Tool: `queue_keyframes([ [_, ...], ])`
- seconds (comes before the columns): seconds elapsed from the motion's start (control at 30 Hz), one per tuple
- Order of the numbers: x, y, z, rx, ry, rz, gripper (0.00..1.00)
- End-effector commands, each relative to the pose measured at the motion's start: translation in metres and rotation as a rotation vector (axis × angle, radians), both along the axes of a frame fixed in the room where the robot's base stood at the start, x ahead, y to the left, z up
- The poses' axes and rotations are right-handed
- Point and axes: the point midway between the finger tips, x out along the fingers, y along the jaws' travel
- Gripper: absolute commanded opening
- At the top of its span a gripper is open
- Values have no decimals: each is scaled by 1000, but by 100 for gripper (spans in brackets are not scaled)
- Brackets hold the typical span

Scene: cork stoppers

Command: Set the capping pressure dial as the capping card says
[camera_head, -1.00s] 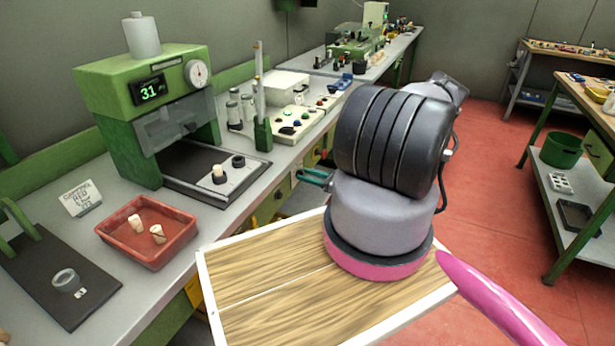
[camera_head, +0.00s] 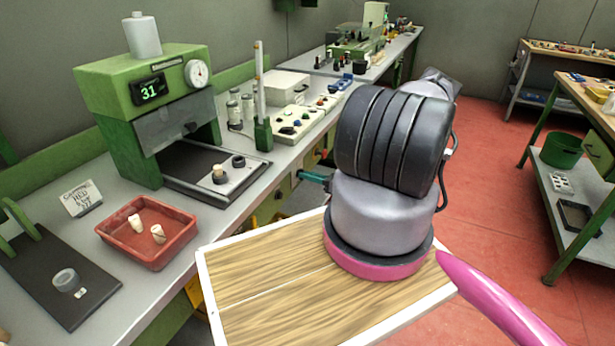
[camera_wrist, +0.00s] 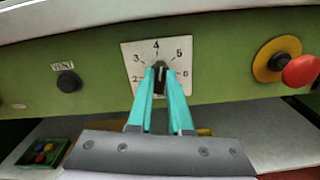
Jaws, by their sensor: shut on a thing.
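The pressure dial (camera_wrist: 160,65) is a dark knob on a white plate (camera_wrist: 135,54) on the bench's green front panel. The plate's numbers 2 to 6 can be read in the wrist view, with 4 at the top. My gripper (camera_wrist: 160,72) has its teal fingers shut on the dial knob. Its pointer is partly hidden, so the exact setting cannot be read. In the head view the gripper (camera_head: 316,178) reaches the bench front behind my arm. The capping card (camera_head: 81,198) stands on the bench at left; its handwriting is too small to read surely.
A green machine (camera_head: 150,90) with a display reading 31 stands on the bench. A red tray (camera_head: 150,255) holds two corks. In the wrist view, a black knob (camera_wrist: 69,82) sits left of the dial and a red button (camera_wrist: 300,70) right.

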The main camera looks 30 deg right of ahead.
Motion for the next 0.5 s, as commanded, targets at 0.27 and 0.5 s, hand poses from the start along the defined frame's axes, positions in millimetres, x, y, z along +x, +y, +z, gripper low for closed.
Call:
queue_keyframes([
  [0.27, 1, -1, -1, 194, 153, 1, 0],
  [0.5, 1, -2, -1, 347, 273, 1, 0],
])
